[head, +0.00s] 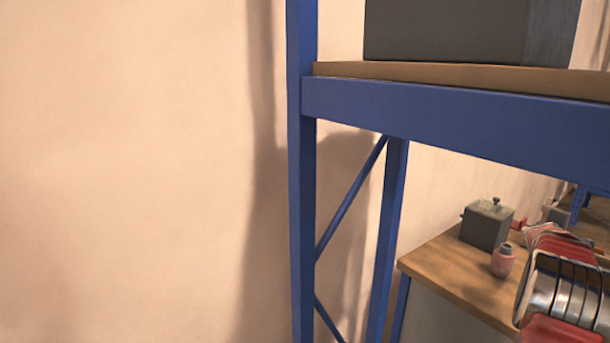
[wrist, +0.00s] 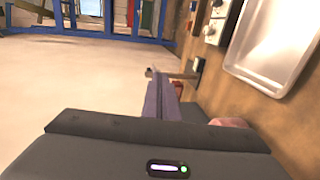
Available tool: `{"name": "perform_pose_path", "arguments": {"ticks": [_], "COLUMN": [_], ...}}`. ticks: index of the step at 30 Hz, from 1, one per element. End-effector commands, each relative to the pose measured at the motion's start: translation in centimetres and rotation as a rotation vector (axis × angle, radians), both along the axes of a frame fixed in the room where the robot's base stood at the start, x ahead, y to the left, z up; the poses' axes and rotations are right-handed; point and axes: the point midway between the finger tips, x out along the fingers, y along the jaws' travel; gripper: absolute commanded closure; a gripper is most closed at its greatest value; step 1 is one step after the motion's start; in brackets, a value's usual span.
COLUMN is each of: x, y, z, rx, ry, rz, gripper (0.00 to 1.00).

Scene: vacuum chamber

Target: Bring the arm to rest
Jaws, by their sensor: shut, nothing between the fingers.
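My gripper (wrist: 157,82) shows in the wrist view, reaching away from its dark grey body with a small green light. Its narrow grey-purple fingers are together, with nothing seen between them. They point toward open floor beside a brown surface and appear apart from it. The gripper cannot be made out in the head view. A red and silver ringed part (head: 565,290) fills the lower right of the head view; I cannot tell whether it is part of my arm.
A blue rack (head: 302,180) bears a dark box (head: 445,30). Behind it, a wooden bench (head: 455,270) holds a grey box (head: 487,224) and a pink bottle (head: 503,261). In the wrist view, a silver tray (wrist: 275,40) is at right; pale floor (wrist: 70,80) is clear at left.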

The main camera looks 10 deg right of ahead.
Motion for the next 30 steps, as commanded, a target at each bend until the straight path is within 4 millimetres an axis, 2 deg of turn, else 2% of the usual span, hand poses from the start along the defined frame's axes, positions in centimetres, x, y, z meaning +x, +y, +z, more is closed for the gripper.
{"name": "perform_pose_path", "arguments": {"ticks": [5, 8, 14, 20, 23, 25, 30], "x": [-0.5, -1.1, -2.7, -5.2, -6.8, -7.8, -9.4], "y": [-0.2, -0.2, 0.0, 1.0, 2.4, 4.1, 9.5], "z": [0.2, -0.5, -3.1, -6.0, -7.0, -7.6, -8.1], "rx": [-0.019, -0.007, 0.046, 0.123, 0.178, 0.224, 0.34], "ry": [0.027, 0.025, 0.024, 0.015, 0.003, -0.009, -0.04], "rz": [-0.018, -0.041, -0.1, -0.181, -0.237, -0.278, -0.363], "gripper": [1.0, 1.0, 1.0, 1.0, 1.0, 1.0, 1.0]}}
